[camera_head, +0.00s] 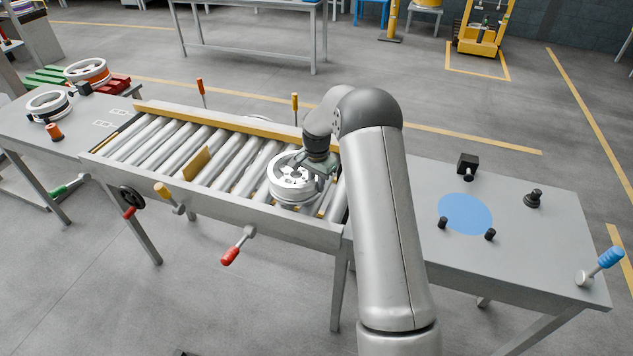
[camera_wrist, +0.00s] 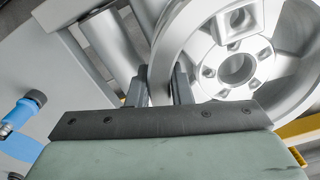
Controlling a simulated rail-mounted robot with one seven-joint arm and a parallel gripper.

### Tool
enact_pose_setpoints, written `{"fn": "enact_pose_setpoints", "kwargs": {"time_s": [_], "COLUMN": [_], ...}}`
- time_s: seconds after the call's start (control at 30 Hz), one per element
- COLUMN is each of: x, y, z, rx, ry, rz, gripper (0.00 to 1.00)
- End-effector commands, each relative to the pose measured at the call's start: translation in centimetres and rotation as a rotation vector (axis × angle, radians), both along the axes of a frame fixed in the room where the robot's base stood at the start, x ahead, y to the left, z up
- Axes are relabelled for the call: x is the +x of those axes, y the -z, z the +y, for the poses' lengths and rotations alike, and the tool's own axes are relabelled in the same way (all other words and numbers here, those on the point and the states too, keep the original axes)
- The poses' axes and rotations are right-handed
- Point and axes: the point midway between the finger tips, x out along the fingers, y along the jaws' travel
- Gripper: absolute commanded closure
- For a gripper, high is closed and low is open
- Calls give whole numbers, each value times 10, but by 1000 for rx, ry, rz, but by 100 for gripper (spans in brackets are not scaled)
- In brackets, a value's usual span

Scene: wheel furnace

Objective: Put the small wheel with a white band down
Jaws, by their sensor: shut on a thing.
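A small silver wheel with a pale band (camera_head: 293,180) is at the right end of the roller conveyor (camera_head: 215,160). It lies roughly flat, and I cannot tell whether it touches the rollers. My gripper (camera_head: 325,168) is at the wheel's right side, partly hidden by my arm. In the wrist view my gripper (camera_wrist: 160,86) has one finger on each side of the rim wall of the wheel (camera_wrist: 235,65). The wheel's spokes and hub face the camera.
The right table has a blue disc (camera_head: 465,213), black posts and a blue-handled lever (camera_head: 600,265). The left table holds an orange-banded wheel (camera_head: 87,71) and a black-and-white wheel (camera_head: 48,105). A yellow plate (camera_head: 196,163) stands among the rollers. Rollers left of it are clear.

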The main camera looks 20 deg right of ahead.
Motion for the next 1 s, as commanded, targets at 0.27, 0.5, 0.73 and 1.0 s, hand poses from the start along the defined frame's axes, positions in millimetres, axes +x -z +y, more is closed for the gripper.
{"fn": "enact_pose_setpoints", "kwargs": {"time_s": [0.27, 0.5, 0.73, 1.0], "x": [1, 0, 0, 1], "y": [4, 9, 8, -12], "z": [0, 0, 0, 0], "rx": [0, 0, -1, -2], "ry": [0, 0, 0, 0], "rz": [-6, -3, -2, -6], "gripper": [100, 61, 59, 59]}}
